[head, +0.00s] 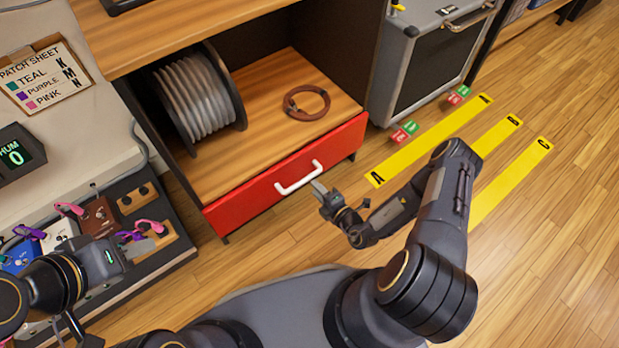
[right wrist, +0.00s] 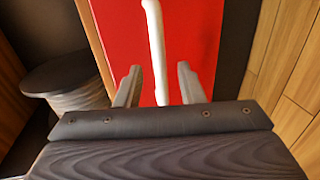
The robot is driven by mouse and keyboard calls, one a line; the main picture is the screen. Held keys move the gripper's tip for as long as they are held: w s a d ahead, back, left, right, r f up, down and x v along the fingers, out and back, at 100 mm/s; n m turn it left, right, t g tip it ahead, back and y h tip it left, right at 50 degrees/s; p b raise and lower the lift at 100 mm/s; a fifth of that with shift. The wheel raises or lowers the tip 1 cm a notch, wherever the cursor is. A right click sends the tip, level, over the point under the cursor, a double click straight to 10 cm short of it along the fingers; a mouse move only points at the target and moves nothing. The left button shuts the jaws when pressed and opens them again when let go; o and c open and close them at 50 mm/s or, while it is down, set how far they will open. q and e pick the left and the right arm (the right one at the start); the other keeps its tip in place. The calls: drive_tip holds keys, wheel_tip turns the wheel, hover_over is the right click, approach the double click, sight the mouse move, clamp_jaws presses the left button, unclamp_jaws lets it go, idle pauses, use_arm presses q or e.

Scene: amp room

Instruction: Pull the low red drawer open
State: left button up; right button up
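The low red drawer (head: 246,199) is closed, at the bottom of the wooden cabinet, with a white bar handle (head: 299,177) on its front. The red front (right wrist: 200,45) and the white handle (right wrist: 155,45) also show in the right wrist view. My right gripper (head: 322,190) is just in front of the handle. In the right wrist view its two fingers (right wrist: 160,85) are apart, with the handle's lower end lined up between them; contact cannot be told. My left gripper (head: 135,245) is at the lower left over the pedal board; its fingertips are hard to make out.
A grey cable reel (head: 200,95) and a coiled brown cable (head: 306,102) sit on the shelf above the drawer. A pedal board (head: 150,235) with several pedals lies at the left. A grey amp (head: 430,60) stands at the right. Yellow floor strips (head: 430,140) lie near my right arm.

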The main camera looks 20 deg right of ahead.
sight(306, 178)
drive_tip(key=b+x, duration=0.2)
drive_tip(key=x, duration=0.4)
drive_tip(key=shift+w+a, duration=0.2)
drive_tip(key=shift+w, duration=0.1)
clamp_jaws()
